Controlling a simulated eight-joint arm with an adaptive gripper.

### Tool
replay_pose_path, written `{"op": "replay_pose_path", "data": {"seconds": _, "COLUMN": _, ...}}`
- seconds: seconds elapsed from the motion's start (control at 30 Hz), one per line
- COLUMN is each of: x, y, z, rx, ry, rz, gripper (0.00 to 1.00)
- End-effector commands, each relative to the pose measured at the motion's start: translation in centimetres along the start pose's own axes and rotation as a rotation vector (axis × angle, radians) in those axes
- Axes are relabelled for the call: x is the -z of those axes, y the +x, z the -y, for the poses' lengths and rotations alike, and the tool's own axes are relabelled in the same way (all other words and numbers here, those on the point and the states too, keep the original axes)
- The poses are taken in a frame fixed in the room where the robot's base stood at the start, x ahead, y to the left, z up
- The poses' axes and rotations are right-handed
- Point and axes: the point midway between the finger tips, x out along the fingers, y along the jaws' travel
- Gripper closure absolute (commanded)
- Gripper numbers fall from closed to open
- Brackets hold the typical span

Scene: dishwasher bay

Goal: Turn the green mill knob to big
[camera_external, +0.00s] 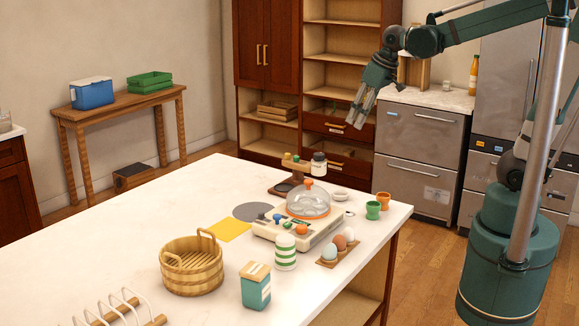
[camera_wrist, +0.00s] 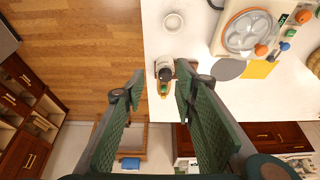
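The mill (camera_external: 290,181) stands on the far part of the white counter, with a brown base and a dark-capped white jar (camera_external: 319,164). A green knob (camera_external: 296,158) and a yellow knob (camera_external: 287,156) sit on top of it. In the wrist view the mill's jar (camera_wrist: 165,68) and small green knob (camera_wrist: 163,87) show between my fingers; the size marks are too small to read. My gripper (camera_external: 359,114) is open and empty, high above and to the right of the mill in the external view, touching nothing. My fingers (camera_wrist: 160,83) are spread apart in the wrist view.
An appliance with a clear dome (camera_external: 308,203) stands in front of the mill, beside a grey disc (camera_external: 260,212) and yellow sheet (camera_external: 229,230). A small white bowl (camera_external: 340,195), green cup (camera_external: 373,210) and orange cup (camera_external: 383,199) stand to the right.

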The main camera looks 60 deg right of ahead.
Motion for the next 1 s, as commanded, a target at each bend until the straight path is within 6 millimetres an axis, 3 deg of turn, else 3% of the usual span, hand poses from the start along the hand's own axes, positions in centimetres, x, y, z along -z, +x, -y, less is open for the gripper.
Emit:
{"op": "replay_pose_path", "data": {"seconds": 0.37, "x": 1.4, "y": 0.4, "z": 0.1, "rx": 0.0, "ry": -0.009, "rz": 0.021, "gripper": 0.72}}
{"op": "replay_pose_path", "data": {"seconds": 1.0, "x": 9.3, "y": 4.6, "z": 0.6, "rx": 0.005, "ry": -0.067, "rz": 0.15, "gripper": 0.72}}
